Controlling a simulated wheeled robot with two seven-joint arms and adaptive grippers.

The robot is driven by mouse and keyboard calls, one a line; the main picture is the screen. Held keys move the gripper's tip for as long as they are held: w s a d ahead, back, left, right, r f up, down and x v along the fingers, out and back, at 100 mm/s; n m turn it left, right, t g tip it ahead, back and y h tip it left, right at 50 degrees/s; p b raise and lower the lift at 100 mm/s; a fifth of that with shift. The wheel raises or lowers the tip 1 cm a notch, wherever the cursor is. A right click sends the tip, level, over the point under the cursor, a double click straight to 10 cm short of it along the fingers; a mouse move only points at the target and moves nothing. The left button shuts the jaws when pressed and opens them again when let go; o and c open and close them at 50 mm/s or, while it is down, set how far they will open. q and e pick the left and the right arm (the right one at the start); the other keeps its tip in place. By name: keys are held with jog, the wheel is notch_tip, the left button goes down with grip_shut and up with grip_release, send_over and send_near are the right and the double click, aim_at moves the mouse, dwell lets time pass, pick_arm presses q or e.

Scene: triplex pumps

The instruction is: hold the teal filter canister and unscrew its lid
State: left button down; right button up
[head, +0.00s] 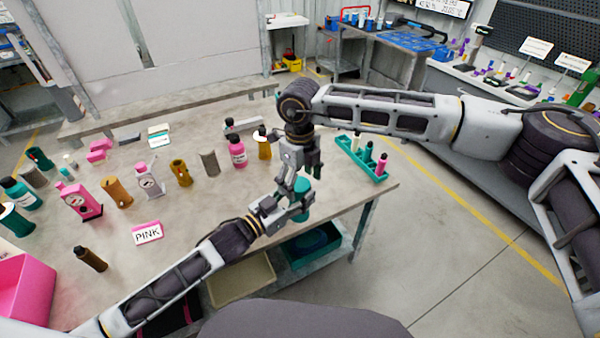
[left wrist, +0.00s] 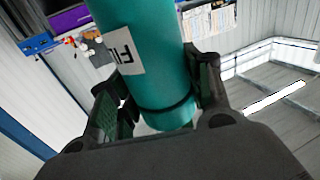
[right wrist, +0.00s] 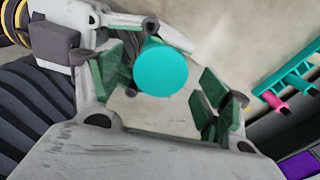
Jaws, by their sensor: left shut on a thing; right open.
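The teal filter canister (head: 303,188) is held near the table's front edge in the head view, partly hidden by my grippers. My left gripper (head: 283,207) is shut around its body from the left. In the left wrist view the canister (left wrist: 150,60) stands between both fingers, with a white label and a dark ring near one end. My right gripper (head: 300,165) is above it, pointing down and open. In the right wrist view the canister's round teal end (right wrist: 162,69) lies between the open fingers, closer to the left finger. I cannot make out a lid seam.
The table (head: 205,235) holds several pink, brown and teal bottles and pump parts to the left. A pink bottle (head: 238,152) and a teal rack (head: 361,158) stand near my right gripper. The table edge is close below the canister.

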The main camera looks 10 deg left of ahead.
jog(key=shift+f, duration=0.15)
jog(key=shift+c, duration=0.4)
jog(key=c, duration=1)
jog(key=o, duration=1)
jog(key=shift+r, duration=2.25)
jog(key=shift+o, duration=0.4)
